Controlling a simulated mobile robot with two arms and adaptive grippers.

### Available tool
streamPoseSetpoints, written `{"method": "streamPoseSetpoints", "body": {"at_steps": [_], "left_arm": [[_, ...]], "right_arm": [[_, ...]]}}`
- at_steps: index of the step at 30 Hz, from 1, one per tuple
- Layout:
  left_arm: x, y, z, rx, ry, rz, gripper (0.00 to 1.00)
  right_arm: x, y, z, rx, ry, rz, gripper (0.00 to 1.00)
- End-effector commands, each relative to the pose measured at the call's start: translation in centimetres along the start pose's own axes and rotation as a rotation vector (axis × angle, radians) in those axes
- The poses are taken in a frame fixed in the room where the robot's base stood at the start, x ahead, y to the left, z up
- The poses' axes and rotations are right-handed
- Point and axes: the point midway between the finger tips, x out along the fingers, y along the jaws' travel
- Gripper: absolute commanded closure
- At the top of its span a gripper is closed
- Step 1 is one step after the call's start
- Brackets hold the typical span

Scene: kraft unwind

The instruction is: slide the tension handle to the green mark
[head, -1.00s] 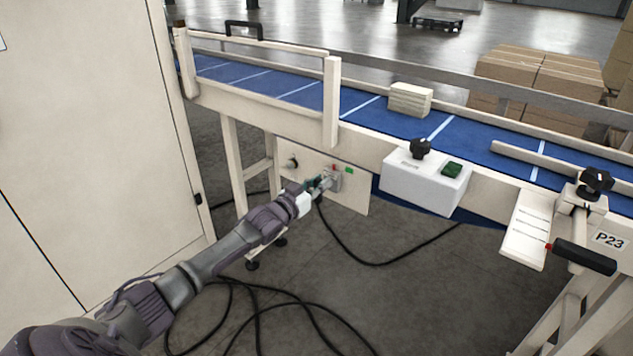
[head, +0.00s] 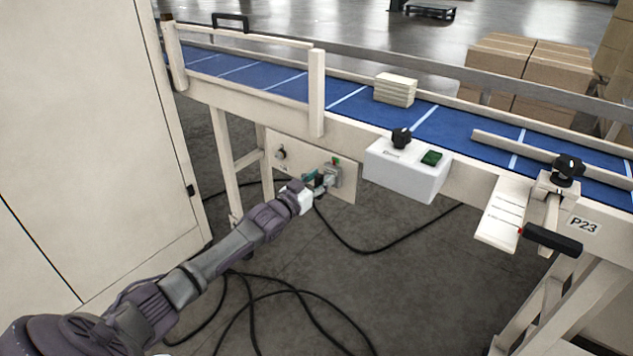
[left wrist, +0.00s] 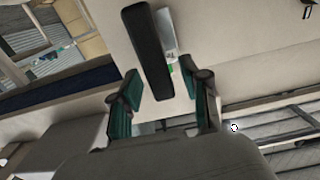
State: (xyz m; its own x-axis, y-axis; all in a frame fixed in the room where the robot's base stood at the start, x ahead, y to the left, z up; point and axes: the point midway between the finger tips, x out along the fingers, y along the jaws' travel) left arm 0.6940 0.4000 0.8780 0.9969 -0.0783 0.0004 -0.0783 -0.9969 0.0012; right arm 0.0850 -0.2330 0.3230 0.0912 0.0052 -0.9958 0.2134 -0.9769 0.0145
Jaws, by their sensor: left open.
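My left gripper (head: 315,180) is at the handle. Its teal fingers (left wrist: 160,78) are open, one on either side of the bar, with gaps visible. My fingers hide part of the slider in the head view. My right gripper is out of view.
A black knob (head: 280,153) sits on the panel's left. A white control box (head: 408,170) hangs right of the panel. Another black handle (head: 552,239) is on the P23 bracket. Cables (head: 270,285) lie on the floor. A tall cabinet (head: 85,130) stands at left.

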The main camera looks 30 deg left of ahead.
Motion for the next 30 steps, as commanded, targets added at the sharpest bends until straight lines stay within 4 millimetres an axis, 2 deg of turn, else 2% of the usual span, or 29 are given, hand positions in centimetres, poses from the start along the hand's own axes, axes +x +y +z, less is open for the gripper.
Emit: {"method": "streamPoseSetpoints", "body": {"at_steps": [5, 18, 24, 30], "left_arm": [[-1.6, 0.1, 0.2, -0.001, -0.003, 0.001, 0.54], [-10.1, 0.0, 0.2, 0.0, -0.003, 0.0, 0.54], [-11.8, 0.0, 0.0, 0.001, 0.0, 0.0, 0.54], [-12.0, 0.0, 0.0, 0.001, 0.001, 0.0, 0.54]], "right_arm": [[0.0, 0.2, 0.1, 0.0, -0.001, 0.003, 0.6], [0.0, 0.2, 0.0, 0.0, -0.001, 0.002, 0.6], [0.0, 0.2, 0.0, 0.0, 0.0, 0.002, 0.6], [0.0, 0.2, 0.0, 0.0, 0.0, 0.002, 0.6]]}}
